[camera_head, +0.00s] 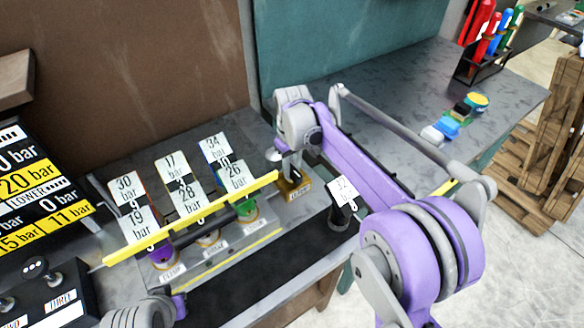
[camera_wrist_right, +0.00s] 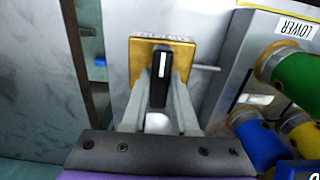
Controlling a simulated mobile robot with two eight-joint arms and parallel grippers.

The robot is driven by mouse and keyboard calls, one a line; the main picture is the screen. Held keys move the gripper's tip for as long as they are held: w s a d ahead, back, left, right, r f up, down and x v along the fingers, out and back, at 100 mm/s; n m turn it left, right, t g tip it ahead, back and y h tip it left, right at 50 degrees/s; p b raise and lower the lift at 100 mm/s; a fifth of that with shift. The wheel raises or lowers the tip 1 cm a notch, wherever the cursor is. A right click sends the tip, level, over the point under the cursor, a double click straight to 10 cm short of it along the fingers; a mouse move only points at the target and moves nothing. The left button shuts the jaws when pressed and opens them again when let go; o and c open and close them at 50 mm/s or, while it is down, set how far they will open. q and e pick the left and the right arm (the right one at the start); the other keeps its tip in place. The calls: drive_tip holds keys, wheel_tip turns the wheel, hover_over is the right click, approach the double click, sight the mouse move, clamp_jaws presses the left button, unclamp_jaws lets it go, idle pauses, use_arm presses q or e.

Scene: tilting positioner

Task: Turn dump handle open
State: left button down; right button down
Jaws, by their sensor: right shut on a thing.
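The dump handle (camera_wrist_right: 158,82) is a black lever with a white line, on a square brass-coloured plate (camera_wrist_right: 178,50) in the right wrist view. It points roughly along the gripper's length. My right gripper (camera_wrist_right: 160,95) has one finger on each side of the handle and is shut on it. In the head view the right gripper (camera_head: 291,172) reaches down to the brass plate (camera_head: 294,190) at the right end of the panel; the handle is mostly hidden there. The plate's lettering is too small to read.
A yellow bar (camera_head: 190,220) runs in front of several tagged, coloured valves left of the plate. A black control box (camera_head: 40,285) is at lower left. The grey bench behind my right arm is mostly clear.

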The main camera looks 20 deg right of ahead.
sight(292, 169)
drive_tip(key=c, duration=0.7)
unclamp_jaws()
drive_tip(key=shift+r, duration=0.1)
use_arm(q)
drive_tip(key=shift+w+r+p, duration=0.2)
drive_tip(key=shift+r+p, duration=0.15)
drive_tip(key=shift+r, duration=0.15)
use_arm(e)
wheel_tip(292, 169, up, 11)
drive_tip(key=shift+f, duration=0.15)
use_arm(q)
drive_tip(key=shift+s, duration=0.1)
use_arm(e)
drive_tip(key=shift+f, duration=0.1)
